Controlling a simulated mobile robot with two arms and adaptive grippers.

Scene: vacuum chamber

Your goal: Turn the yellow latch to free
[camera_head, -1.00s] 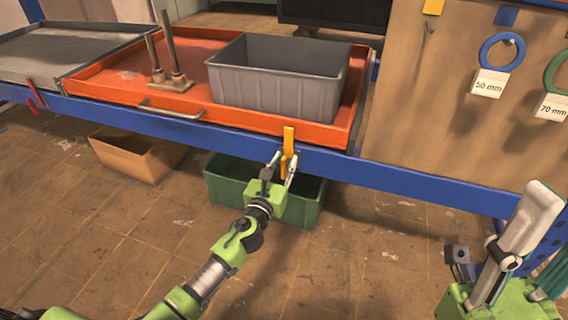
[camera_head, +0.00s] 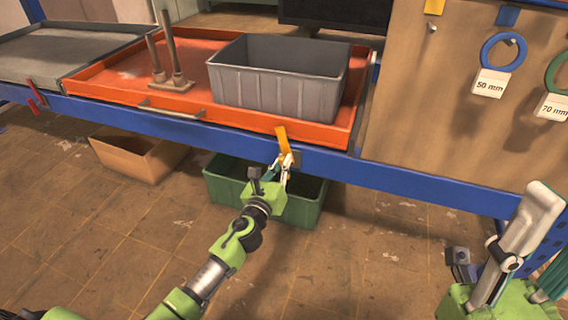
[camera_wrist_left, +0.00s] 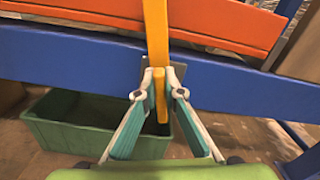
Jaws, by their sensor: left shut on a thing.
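The yellow latch (camera_head: 282,138) is on the blue front beam, just below the orange tray's front wall. In the head view it tilts, its top leaning left. In the left wrist view the latch (camera_wrist_left: 157,40) runs up across the blue beam and overlaps the orange wall. My left gripper (camera_head: 286,160) is shut on the lower part of the latch; its fingertips in the wrist view (camera_wrist_left: 160,78) sit on both sides of it. My right gripper (camera_head: 528,225) is at the lower right, away from the latch and partly cut off, so its opening cannot be judged.
The orange tray (camera_head: 110,80) holds a grey bin (camera_head: 275,88) and a stand with two posts (camera_head: 170,60). Its handle (camera_head: 172,112) is left of the latch. A green crate (camera_head: 226,184) and a cardboard box (camera_head: 140,158) are on the floor below. A pegboard (camera_head: 420,100) stands right.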

